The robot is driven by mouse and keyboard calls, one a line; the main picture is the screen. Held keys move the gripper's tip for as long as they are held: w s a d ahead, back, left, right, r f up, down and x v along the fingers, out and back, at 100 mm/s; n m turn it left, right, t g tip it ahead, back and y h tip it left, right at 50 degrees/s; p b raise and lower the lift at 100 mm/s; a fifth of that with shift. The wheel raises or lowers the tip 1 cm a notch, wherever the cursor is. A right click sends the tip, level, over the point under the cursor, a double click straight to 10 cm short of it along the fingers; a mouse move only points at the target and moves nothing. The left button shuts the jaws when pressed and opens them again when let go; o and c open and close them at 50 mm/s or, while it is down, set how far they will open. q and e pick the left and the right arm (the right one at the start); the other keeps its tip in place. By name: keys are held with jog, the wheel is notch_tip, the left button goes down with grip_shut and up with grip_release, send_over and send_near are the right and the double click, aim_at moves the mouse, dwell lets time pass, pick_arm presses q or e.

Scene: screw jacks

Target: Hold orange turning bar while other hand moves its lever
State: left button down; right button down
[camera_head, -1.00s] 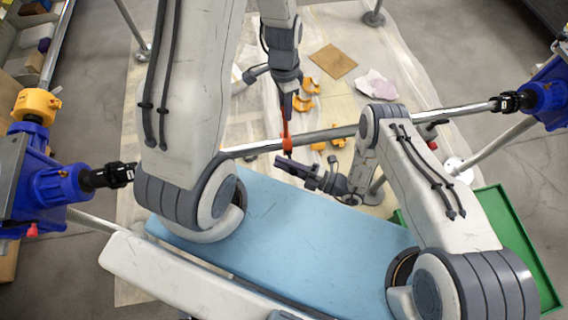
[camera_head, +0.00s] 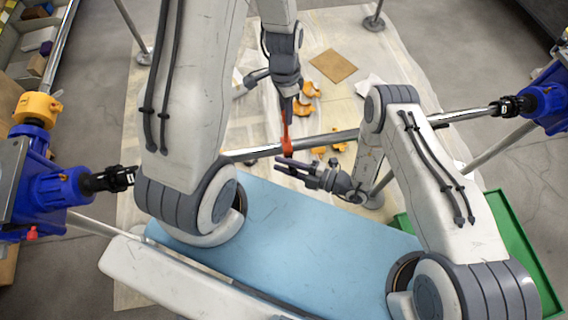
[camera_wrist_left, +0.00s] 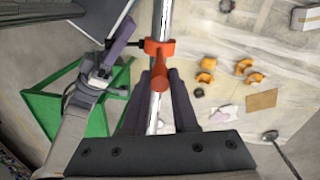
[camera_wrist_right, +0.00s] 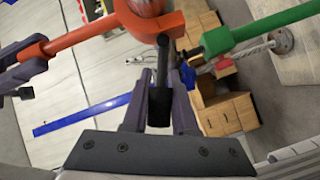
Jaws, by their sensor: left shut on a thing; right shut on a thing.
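The orange turning bar (camera_head: 284,127) stands on its orange collar (camera_wrist_left: 159,48) around the long steel shaft (camera_head: 335,138). My left gripper (camera_head: 286,104) comes from above and is shut on the bar's upper end. In the right wrist view my left fingers (camera_wrist_right: 30,66) close round the bar's end at the left edge. A short black lever (camera_wrist_right: 160,90) sticks out from the collar. My right gripper (camera_head: 281,164) is low beside the collar. It is shut on the lever, which lies between its fingers in the right wrist view (camera_wrist_right: 158,112).
Blue jacks (camera_head: 65,187) hold the shaft at both ends. A blue bench top (camera_head: 290,225) lies below the shaft, with a green tray (camera_head: 515,230) at right. Orange pieces (camera_wrist_left: 207,63) and a brown card (camera_wrist_left: 262,99) lie on the floor sheet. A green bar (camera_wrist_right: 262,28) shows in the right wrist view.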

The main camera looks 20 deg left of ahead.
pick_arm(q)
jog(key=shift+w, duration=0.1)
pick_arm(e)
jog(key=c, duration=0.7)
grip_release()
jog(key=shift+d, duration=0.15)
jog(key=d, duration=0.8)
jog(key=d+r, duration=0.1)
jog(key=d, duration=0.2)
jog(key=shift+d, duration=0.4)
pick_arm(q)
jog(key=c, duration=0.6)
grip_release()
jog(key=shift+r, duration=0.1)
